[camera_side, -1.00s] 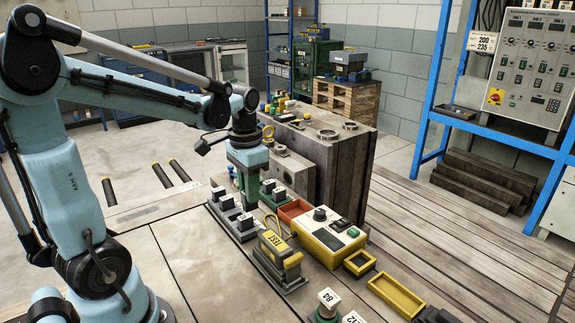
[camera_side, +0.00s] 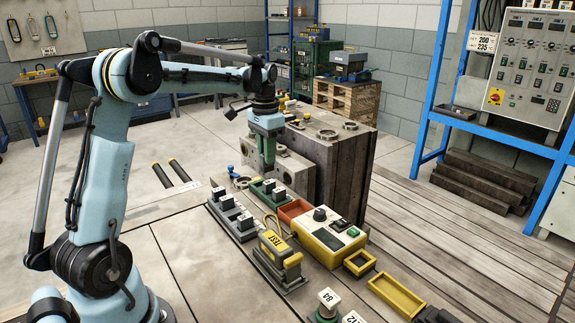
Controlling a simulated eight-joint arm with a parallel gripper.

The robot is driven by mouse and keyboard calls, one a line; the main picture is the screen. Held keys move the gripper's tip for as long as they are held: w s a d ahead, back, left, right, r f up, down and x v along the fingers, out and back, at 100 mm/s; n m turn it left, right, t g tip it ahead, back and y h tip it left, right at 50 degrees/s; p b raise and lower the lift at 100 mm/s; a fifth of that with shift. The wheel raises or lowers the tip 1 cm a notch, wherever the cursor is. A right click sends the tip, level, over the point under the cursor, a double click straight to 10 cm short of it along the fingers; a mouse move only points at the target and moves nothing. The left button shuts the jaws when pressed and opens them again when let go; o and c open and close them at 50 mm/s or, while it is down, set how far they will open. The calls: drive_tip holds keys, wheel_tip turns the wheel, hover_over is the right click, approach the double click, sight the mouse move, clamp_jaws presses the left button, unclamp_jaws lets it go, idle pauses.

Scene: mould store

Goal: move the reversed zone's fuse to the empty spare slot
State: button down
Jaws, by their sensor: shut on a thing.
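My gripper (camera_side: 268,160) is shut, raised above the green fuse holder (camera_side: 258,190), in front of the grey mould block. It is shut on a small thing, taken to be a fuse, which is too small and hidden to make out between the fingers. The green holder carries white-topped fuses (camera_side: 279,193). A grey fuse holder (camera_side: 238,236) lies to its left, nearer the camera, with several white-topped dark fuses (camera_side: 244,221) upright in it. I cannot tell from here which slot is the empty spare or which zone is reversed.
The mould block (camera_side: 345,165) stands close behind and right of my gripper. An orange tray (camera_side: 293,208), a yellow meter (camera_side: 325,240), a yellow-and-grey TEST unit (camera_side: 278,255) and yellow trays (camera_side: 397,295) stand nearby.

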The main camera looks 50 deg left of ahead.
drive_tip(key=shift+w+a+f, duration=0.4)
drive_tip(key=shift+a+f, duration=1)
drive_tip(key=shift+f, duration=0.05)
drive_tip(key=shift+w+a+f, duration=0.45)
drive_tip(key=shift+a+f, duration=0.95)
drive_tip(key=shift+f, duration=0.05)
drive_tip(key=shift+w+a+f, duration=0.4)
drive_tip(key=shift+a+f, duration=1)
drive_tip(key=shift+f, duration=0.05)
drive_tip(key=shift+f, duration=1)
drive_tip(key=c, duration=0.9)
unclamp_jaws()
drive_tip(key=shift+c, duration=0.2)
wheel_tip(320, 180, up, 8)
drive_tip(key=shift+f, duration=0.2)
